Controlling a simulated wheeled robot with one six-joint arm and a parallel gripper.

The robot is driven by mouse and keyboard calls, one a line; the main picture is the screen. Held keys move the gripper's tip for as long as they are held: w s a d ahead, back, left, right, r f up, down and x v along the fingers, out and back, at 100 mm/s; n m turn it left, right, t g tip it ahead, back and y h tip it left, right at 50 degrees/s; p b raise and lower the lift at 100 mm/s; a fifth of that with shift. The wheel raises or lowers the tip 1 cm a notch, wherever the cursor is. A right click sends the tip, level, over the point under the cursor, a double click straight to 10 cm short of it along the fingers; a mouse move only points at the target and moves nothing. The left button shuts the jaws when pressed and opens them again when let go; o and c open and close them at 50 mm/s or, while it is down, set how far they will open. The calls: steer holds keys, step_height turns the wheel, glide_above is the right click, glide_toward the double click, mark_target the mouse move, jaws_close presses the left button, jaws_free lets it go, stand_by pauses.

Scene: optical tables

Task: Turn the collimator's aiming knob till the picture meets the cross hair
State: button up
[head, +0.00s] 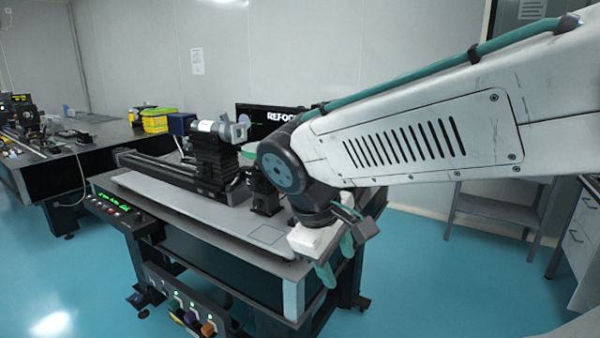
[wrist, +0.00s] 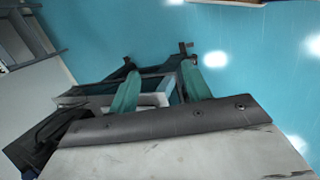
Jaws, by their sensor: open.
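The collimator (head: 215,130), a light cylinder on a black mount, stands on a dark rail on the near table in the head view. I cannot make out its aiming knob. A dark screen (head: 262,115) behind it shows part of a word; my arm covers the rest, and no picture or cross hair can be seen. My gripper (head: 337,260), with two teal fingers, points down by the table's right end. In the wrist view my gripper (wrist: 160,72) is open, its fingers apart and nothing held between them.
The near table's top (head: 210,216) has bare room at its front. A box with coloured knobs (head: 190,312) sits low at its front. Another equipment table (head: 65,158) stands left, and a grey shelf (head: 495,208) stands right. Blue floor (head: 430,285) is clear right of the table.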

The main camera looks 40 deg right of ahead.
steer(key=w+d+r+n+h, duration=0.2)
steer(key=w+d+n+h, duration=0.45)
steer(key=w, duration=0.45)
steer(key=w+a+n+t+h, duration=0.1)
steer(key=w+n+t+h, duration=0.75)
steer(key=w, duration=0.95)
steer(key=w+d+n+g+y, duration=0.1)
steer(key=w+d+g+y, duration=0.1)
steer(key=d, duration=0.5)
steer(key=shift+w+r, duration=0.25)
steer(key=shift+c, duration=0.3)
steer(key=shift+a, duration=0.1)
steer(key=c, duration=0.9)
